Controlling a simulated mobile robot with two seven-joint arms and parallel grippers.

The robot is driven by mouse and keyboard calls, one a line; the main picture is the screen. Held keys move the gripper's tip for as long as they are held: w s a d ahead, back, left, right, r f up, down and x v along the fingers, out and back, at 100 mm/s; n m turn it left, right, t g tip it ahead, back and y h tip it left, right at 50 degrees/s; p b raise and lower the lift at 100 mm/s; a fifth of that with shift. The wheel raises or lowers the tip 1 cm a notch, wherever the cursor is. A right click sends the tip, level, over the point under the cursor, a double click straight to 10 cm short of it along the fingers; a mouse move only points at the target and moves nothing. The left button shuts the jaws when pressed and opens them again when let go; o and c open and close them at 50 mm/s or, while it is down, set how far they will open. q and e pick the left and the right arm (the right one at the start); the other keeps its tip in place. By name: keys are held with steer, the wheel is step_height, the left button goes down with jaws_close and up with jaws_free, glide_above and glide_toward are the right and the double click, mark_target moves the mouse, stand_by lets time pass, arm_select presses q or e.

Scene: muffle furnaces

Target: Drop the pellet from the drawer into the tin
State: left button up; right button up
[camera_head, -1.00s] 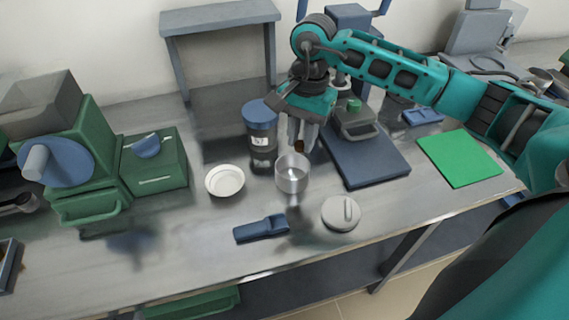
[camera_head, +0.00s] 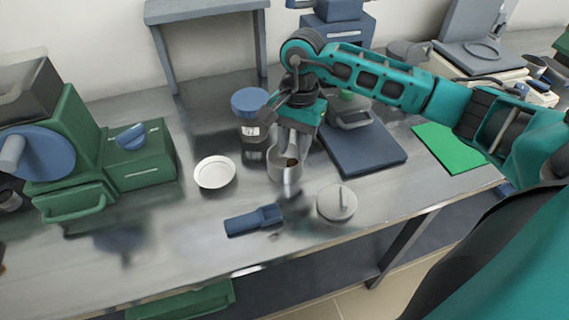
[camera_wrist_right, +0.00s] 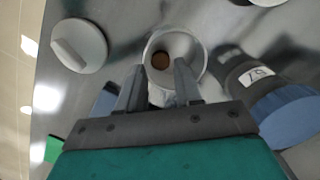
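The open metal tin (camera_head: 275,168) stands on the bench, right of the white dish. It also shows in the right wrist view (camera_wrist_right: 192,46) beyond my fingers. My right gripper (camera_head: 289,150) points down over the tin, with its fingertips at or just inside the rim. In the wrist view its two fingers (camera_wrist_right: 160,68) stand apart. The small brown pellet (camera_wrist_right: 160,60) shows between and beyond the fingertips, within the tin's outline. In the head view the pellet (camera_head: 292,162) is at the tin's mouth; I cannot tell if it has reached the bottom. My left gripper is out of view.
A round lid (camera_head: 336,205) and a blue tool (camera_head: 253,221) lie in front of the tin. A white dish (camera_head: 214,173) and a blue-capped jar (camera_head: 250,104) are close by. Left is a green machine with a handled drawer (camera_head: 76,206). A blue plate (camera_head: 365,158) lies right.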

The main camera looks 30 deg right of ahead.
steer(key=o, duration=0.3)
steer(key=shift+o, duration=0.2)
step_height(320, 180, up, 13)
steer(key=d, duration=0.1)
steer(key=shift+w+d, duration=0.15)
steer(key=shift+w, duration=0.25)
steer(key=shift+f, duration=0.15)
